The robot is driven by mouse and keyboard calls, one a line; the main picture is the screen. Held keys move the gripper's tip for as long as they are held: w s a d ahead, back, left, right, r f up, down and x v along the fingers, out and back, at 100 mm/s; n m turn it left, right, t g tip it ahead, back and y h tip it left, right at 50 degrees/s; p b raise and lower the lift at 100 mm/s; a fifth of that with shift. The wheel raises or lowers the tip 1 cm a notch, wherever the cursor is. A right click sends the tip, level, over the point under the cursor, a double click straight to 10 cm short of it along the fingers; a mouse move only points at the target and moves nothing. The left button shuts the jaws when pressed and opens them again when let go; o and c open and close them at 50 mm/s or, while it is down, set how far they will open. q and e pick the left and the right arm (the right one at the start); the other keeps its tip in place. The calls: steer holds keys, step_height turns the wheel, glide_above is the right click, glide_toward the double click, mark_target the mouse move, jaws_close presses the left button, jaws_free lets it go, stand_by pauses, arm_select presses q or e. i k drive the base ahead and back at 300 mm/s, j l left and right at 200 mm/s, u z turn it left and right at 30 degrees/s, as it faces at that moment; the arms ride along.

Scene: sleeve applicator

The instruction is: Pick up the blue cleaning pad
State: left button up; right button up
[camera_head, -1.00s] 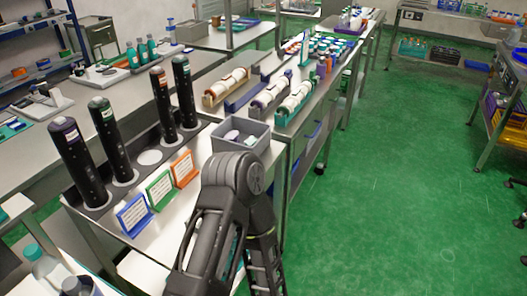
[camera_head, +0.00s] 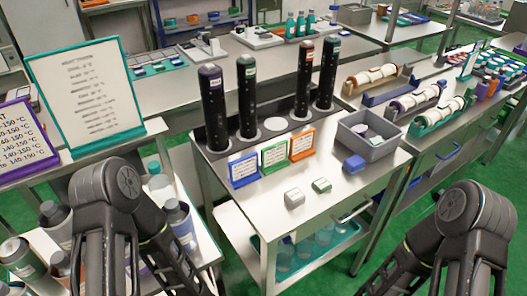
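The blue cleaning pad (camera_head: 353,163) is a small blue block. It lies on the steel table (camera_head: 258,207), just in front of the grey bin's left corner. A whitish pad (camera_head: 294,198) and a pale green-and-white pad (camera_head: 321,185) lie to its left, nearer the table's front edge. My two arms rise from the bottom of the picture, left and right, and are well apart from the pads. Both grippers are out of view, so I cannot see whether they are open or hold anything.
Several black cylinders stand in a dark rack (camera_head: 215,147) behind blue, green and orange label cards (camera_head: 274,155). Bottles (camera_head: 180,222) crowd the left cart. The table's front right is bare.

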mark_target(352, 166)
steer(key=l+u, duration=0.65)
steer(key=u, duration=0.2)
steer(key=k+l+u, duration=0.1)
steer(key=l+u, duration=0.2)
steer(key=u, duration=0.15)
steer(key=k+l+u, duration=0.15)
steer(key=l+u, duration=0.25)
steer(key=k+l+u, duration=0.2)
steer(key=k+l, duration=0.5)
steer(key=l, duration=0.15)
